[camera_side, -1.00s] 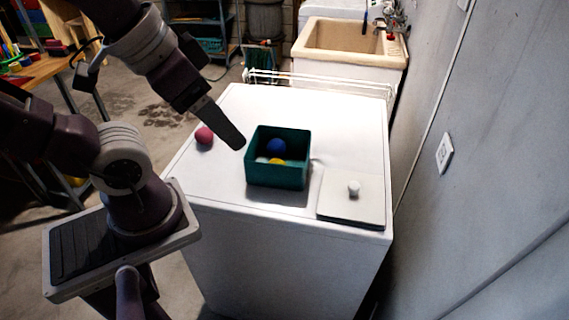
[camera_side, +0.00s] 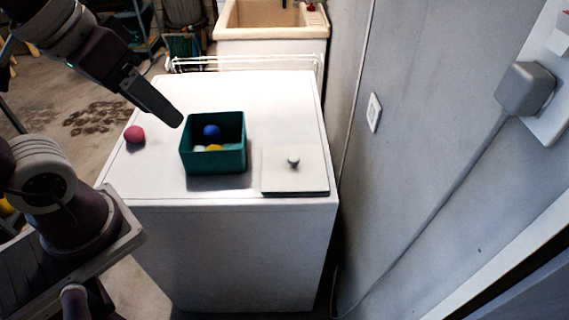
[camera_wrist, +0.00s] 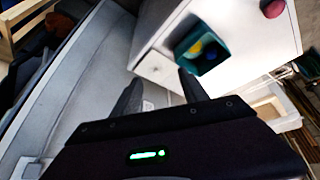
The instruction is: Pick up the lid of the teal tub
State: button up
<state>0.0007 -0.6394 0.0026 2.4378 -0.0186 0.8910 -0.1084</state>
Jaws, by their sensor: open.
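The teal tub (camera_side: 215,162) stands open on the white machine top, with a blue ball (camera_side: 211,131), a yellow ball (camera_side: 214,148) and a pale ball inside. Its lid (camera_side: 284,177), a flat white square with a round knob (camera_side: 293,161), lies flat on the top to the right of the tub. In the wrist view the lid (camera_wrist: 155,68) shows beside the tub (camera_wrist: 211,63). My gripper (camera_side: 176,119) is above the top, left of the tub and apart from the lid. In the wrist view my gripper (camera_wrist: 158,88) has its two fingers spread, with nothing between them.
A pink ball (camera_side: 134,134) lies on the top left of the tub. A white rack (camera_side: 245,64) and a beige sink (camera_side: 270,20) stand behind. A grey wall (camera_side: 400,170) rises at the right. The top behind the tub is clear.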

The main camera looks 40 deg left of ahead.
jog(key=w+d+n+g, duration=0.15)
jog(key=w+n, duration=0.35)
jog(key=w, duration=0.5)
jog(key=n+g+h, duration=0.1)
jog(key=n+g, duration=0.3)
jog(key=n, duration=0.7)
send_over(294, 157)
jog(key=shift+t, duration=0.25)
jog(key=f, duration=1.1)
jog(key=a+f, duration=0.1)
jog(key=f, duration=0.5)
jog(key=shift+s+f, duration=0.25)
jog(key=shift+f, duration=0.05)
jog(key=shift+n+h, duration=0.3)
jog(key=f, duration=0.8)
jog(key=shift+w+d, duration=0.15)
jog(key=shift+d, duration=0.25)
grip_shut()
